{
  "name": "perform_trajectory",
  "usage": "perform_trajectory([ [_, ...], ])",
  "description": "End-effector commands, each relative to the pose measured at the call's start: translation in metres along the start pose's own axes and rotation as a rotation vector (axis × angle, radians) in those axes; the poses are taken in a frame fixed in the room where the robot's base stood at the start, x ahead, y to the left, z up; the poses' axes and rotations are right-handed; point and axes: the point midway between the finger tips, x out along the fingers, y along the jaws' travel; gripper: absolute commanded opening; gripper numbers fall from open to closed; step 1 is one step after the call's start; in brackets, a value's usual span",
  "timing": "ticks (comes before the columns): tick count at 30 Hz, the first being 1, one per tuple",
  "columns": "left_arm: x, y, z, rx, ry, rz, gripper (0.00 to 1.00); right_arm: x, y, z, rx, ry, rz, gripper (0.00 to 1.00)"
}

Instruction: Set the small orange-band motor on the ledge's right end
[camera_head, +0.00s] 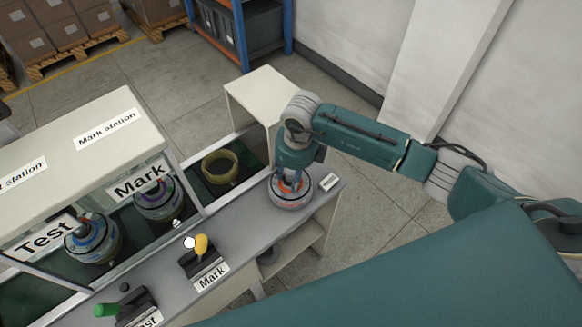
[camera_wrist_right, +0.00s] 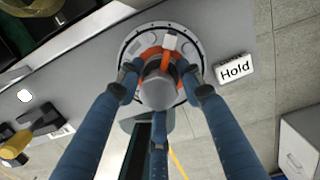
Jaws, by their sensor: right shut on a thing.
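The small orange-band motor (camera_head: 290,202) is a grey disc with an orange ring, level, at the right end of the grey ledge (camera_head: 232,222), just left of the Hold label (camera_head: 329,182). My right gripper (camera_head: 291,178) comes down on it from above. In the right wrist view its three blue fingers (camera_wrist_right: 160,88) are closed around the motor's central hub, and the motor's rim (camera_wrist_right: 128,48) shows beyond them. The motor appears to be on the ledge surface, but its underside is hidden, so contact is not certain. My left gripper is not in view.
A yellow-knobbed lever (camera_head: 201,246) by the Mark label and a green-knobbed one (camera_head: 106,309) stand on the ledge to the left. Behind it, station bays hold a purple-band motor (camera_head: 157,199), a blue-band motor (camera_head: 91,240) and an olive ring (camera_head: 220,168). A beige cabinet stands behind my gripper.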

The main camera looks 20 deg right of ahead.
Motion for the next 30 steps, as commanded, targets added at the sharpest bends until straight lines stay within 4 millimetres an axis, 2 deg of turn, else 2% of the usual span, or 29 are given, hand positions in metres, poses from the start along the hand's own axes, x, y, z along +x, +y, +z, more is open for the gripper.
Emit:
perform_trajectory([
  [11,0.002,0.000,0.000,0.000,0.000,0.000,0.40,0.002,0.000,0.003,-0.001,-0.009,0.000,0.00],
  [12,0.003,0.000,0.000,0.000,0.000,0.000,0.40,0.005,0.000,0.000,-0.001,-0.001,0.000,0.39],
  [15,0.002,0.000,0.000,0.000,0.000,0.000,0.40,0.004,0.000,0.000,-0.001,-0.001,0.000,0.56],
  [26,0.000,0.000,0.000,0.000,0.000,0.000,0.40,0.000,0.000,0.000,-0.001,-0.002,0.000,0.56],
  [30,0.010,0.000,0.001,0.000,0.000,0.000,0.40,-0.018,-0.001,0.001,-0.003,-0.006,-0.002,0.56],
])
